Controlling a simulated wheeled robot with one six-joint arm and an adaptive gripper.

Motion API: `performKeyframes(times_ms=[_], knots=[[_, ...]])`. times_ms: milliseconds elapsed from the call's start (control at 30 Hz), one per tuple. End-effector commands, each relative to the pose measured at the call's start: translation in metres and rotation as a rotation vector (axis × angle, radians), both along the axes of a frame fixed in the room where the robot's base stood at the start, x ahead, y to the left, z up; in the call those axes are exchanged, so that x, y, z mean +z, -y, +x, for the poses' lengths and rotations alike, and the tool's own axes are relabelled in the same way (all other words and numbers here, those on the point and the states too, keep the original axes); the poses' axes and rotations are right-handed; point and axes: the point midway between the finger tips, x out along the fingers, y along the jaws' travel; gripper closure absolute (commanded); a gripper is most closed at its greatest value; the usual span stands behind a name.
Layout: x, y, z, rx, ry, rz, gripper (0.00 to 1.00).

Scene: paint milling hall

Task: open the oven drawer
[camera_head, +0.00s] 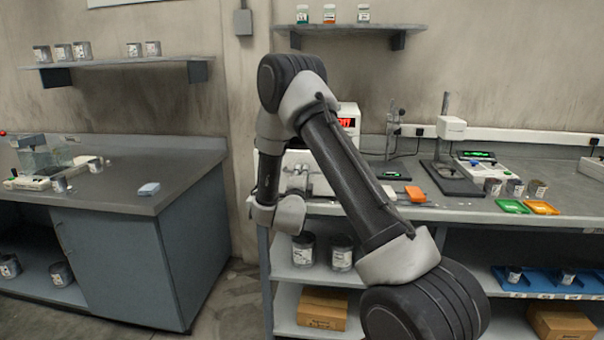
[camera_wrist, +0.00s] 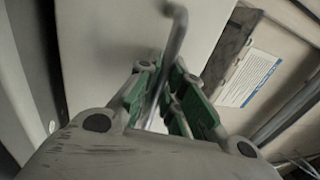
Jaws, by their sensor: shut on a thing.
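The white oven (camera_head: 347,110) stands on the right bench, with a red lit display on its upper front. My arm hides much of it in the head view. My gripper (camera_head: 297,180) is at the oven's front, low down and partly behind my arm. In the wrist view my gripper (camera_wrist: 168,97) has its green-padded fingers closed around a grey metal bar handle (camera_wrist: 177,35). The handle stands out from a pale flat front panel (camera_wrist: 105,40). The exact contact between pads and bar is partly hidden by the fingers.
The right bench (camera_head: 470,208) holds scales, stands, an orange block (camera_head: 415,193) and coloured trays. Cans and boxes sit on shelves below. A left bench (camera_head: 110,190) stands across a floor gap (camera_head: 232,290). A printed sheet (camera_wrist: 247,77) shows beside the panel.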

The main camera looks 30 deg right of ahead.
Motion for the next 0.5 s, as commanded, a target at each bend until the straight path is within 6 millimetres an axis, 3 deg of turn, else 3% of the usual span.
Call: performKeyframes(times_ms=[33, 133, 500], knots=[[-0.0009, 0.0000, 0.0000, 0.000, -0.002, 0.000, 0.87], [-0.0008, 0.0001, 0.0001, 0.000, -0.002, 0.001, 0.69], [-0.0010, -0.0019, -0.0022, 0.001, -0.001, 0.000, 0.68]])
